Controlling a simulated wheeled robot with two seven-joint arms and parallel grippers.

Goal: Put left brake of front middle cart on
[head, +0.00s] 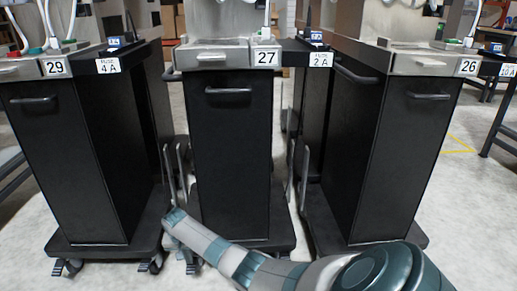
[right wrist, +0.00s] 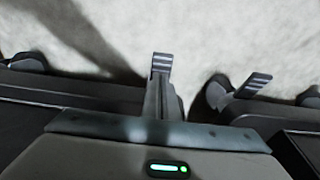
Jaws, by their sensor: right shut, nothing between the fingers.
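The front middle cart (head: 236,150) is a black cabinet labelled 27, on a dark wheeled base. Its left brake (head: 192,263) is a small striped grey pedal low at the base's left front corner. My right gripper (head: 172,216) reaches in from the lower right across the front of this cart and ends above that corner, shut and empty. In the right wrist view, my shut fingers (right wrist: 163,108) point at a striped pedal, seemingly this left brake (right wrist: 161,62). I cannot tell whether they touch, or how far the pedal is pressed. My left gripper is not in view.
Cart 29 (head: 65,160) stands left with its own brake pedals (head: 150,264); one similar pedal (right wrist: 254,84) shows close by in the right wrist view. Cart 26 (head: 385,160) stands right. Narrow gaps separate the carts. Pale floor in front is clear.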

